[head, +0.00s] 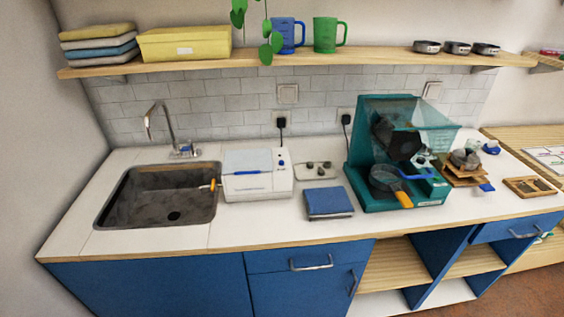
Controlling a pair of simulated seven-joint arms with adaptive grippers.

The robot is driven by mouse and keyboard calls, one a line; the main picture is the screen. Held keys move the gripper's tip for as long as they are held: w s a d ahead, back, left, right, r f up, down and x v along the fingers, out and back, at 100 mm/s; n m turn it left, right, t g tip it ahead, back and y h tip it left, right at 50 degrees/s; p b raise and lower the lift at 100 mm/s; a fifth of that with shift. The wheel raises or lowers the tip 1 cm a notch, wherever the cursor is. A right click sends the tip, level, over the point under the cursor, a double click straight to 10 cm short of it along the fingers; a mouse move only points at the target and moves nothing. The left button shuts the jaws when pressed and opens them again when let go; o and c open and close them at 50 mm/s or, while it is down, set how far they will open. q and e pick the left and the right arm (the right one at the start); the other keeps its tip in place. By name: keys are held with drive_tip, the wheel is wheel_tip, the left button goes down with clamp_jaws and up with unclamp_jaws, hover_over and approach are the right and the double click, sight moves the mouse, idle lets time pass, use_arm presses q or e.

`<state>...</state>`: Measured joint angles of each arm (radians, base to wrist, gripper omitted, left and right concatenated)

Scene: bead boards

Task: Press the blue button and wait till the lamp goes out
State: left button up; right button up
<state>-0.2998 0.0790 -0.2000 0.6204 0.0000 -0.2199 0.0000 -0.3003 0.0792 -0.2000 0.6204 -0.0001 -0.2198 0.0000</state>
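A white box-shaped appliance (258,188) stands on the counter to the right of the sink. A small blue spot (281,163), which looks like a button, is on the right part of its top. A blue strip (246,172) lies along its front edge. I cannot make out a lamp or tell whether one is lit. A teal machine (366,140) with a clear hopper stands further right and has a pan-like part with an orange handle (404,199) and a blue lever (416,174). Neither of my grippers is in view.
A dark sink (160,195) with a tap (160,125) is at the left. A shelf (300,57) above holds cloths, a yellow box and mugs. The counter's front strip is clear.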

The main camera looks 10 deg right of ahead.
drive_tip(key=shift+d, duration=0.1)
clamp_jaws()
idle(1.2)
